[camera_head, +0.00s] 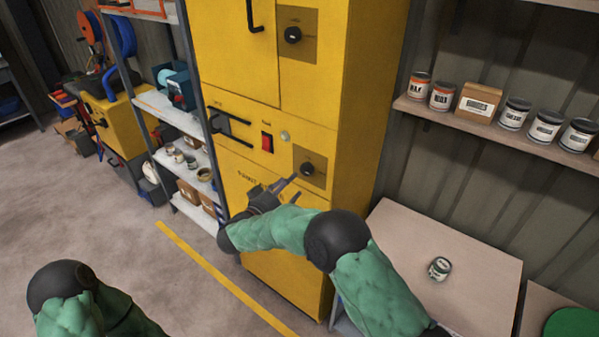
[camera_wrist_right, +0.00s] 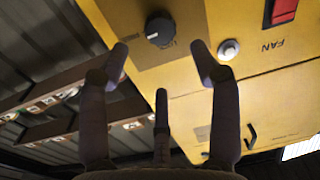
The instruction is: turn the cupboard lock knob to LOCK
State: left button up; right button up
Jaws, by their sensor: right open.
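The yellow cupboard (camera_head: 340,120) stands in the middle of the head view. A round black knob (camera_head: 307,169) sits on a brownish plate on its lower part, and it shows in the right wrist view (camera_wrist_right: 160,30). The lettering beside it is too small to read surely. A second black knob (camera_head: 292,35) is on the upper door. My right gripper (camera_head: 288,186) is open and empty, just below and left of the lower knob. In the wrist view the knob lies beyond the spread fingertips, apart from them. My left arm shows at the lower left; its gripper is out of view.
A red switch (camera_head: 267,142) and a round light (camera_head: 285,135) sit left of the lower knob. A black handle (camera_head: 230,116) sticks out further left. A wall shelf (camera_head: 500,130) with cans and a table (camera_head: 460,230) with one can stand at right.

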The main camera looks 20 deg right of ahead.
aim_at(304, 170)
jog(key=b+x, duration=0.1)
jog(key=x, duration=0.7)
jog(key=shift+w+f, duration=0.1)
jog(key=c, duration=1.1)
